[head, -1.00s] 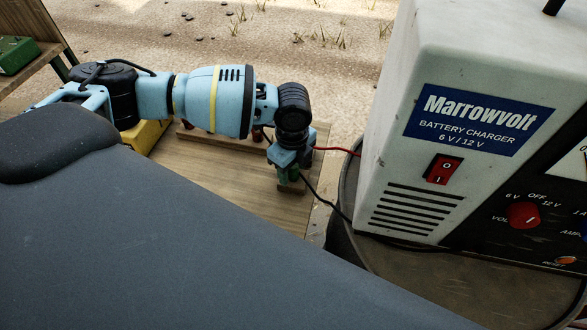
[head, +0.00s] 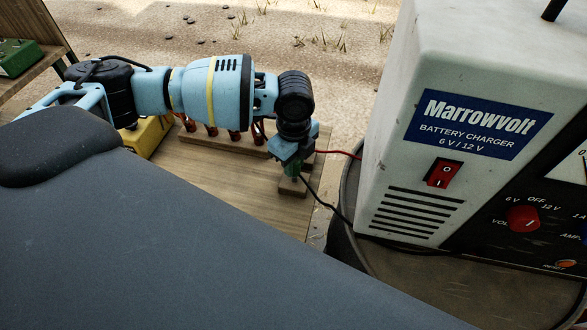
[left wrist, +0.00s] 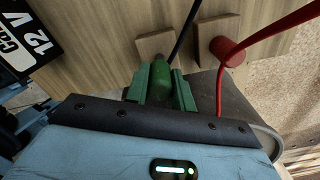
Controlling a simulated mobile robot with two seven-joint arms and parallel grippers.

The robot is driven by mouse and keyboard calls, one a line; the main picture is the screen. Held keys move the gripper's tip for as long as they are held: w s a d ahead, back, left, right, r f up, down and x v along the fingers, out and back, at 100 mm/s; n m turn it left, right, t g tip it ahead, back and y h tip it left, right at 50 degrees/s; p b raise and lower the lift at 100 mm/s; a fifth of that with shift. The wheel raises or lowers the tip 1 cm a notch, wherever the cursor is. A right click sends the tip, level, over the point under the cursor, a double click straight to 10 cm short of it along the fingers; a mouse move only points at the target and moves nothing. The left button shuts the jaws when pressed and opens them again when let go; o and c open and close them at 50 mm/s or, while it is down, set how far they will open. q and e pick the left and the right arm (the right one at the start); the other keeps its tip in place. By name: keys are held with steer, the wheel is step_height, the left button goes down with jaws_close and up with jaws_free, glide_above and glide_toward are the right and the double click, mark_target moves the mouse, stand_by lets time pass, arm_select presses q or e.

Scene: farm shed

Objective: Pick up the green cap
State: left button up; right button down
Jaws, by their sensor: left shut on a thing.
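The green cap (left wrist: 161,80) sits between the two green fingers of my left gripper (left wrist: 162,88) in the left wrist view, with a black cable running up from it. My left gripper (head: 293,168) is shut on the cap in the head view, where a little green (head: 294,171) shows at the fingers. A small wooden block (head: 293,188) is just below the fingers. The cap's lower part is hidden by the gripper. My right gripper is in neither view.
A white Marrowvolt battery charger (head: 400,150) stands close on the right. A red cap with a red cable (left wrist: 226,50) is beside the green one. Several reddish pieces (head: 234,136) stand on a wooden rack behind my left arm. The wooden board (head: 220,190) is clear in front.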

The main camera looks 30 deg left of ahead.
arm_select(q)
step_height(320, 180, up, 6)
steer(key=shift+r, duration=0.35)
steer(key=shift+a, duration=0.1)
